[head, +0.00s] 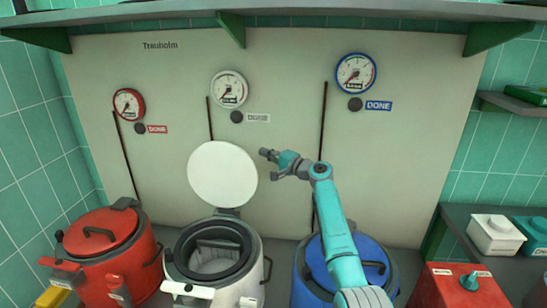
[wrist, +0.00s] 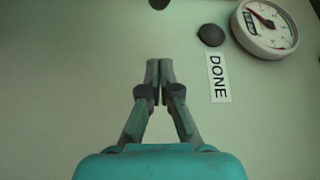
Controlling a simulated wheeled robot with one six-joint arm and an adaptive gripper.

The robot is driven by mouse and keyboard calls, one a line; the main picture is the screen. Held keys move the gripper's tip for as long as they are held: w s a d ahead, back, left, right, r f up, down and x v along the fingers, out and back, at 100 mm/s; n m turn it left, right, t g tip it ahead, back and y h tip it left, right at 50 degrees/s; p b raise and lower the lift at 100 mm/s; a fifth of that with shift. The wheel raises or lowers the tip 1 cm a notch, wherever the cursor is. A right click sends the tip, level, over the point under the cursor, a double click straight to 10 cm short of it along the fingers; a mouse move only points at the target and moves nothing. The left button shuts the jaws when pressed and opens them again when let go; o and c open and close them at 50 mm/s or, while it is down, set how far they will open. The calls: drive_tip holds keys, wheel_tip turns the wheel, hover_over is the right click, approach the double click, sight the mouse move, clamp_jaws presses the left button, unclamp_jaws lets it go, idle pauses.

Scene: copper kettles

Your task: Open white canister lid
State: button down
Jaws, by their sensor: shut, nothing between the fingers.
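The white canister (head: 210,262) stands in the middle of the row in the head view. Its round white lid (head: 222,173) is raised upright behind the opening, hinged at the back. The dark inner rim and pale inside show. My gripper (head: 265,153) is to the right of the lid, near its upper right edge and apart from it in the picture. In the wrist view my gripper (wrist: 159,62) has its fingertips together with nothing between them, in front of the pale panel. The lid is not in the wrist view.
A red canister (head: 100,250) with its lid down stands at left. A blue canister (head: 372,262) stands at right, partly behind my arm. Gauges with DONE labels, including the white gauge (head: 229,89), line the back panel (head: 420,130). A red box (head: 460,285) is at lower right.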

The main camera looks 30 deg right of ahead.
drive_tip(key=a, duration=0.1)
drive_tip(key=s+a, duration=0.1)
drive_tip(key=a, duration=0.1)
drive_tip(key=shift+s+a+f, duration=0.15)
drive_tip(key=shift+s+a, duration=0.05)
drive_tip(key=shift+a, duration=0.1)
idle(0.3)
idle(0.3)
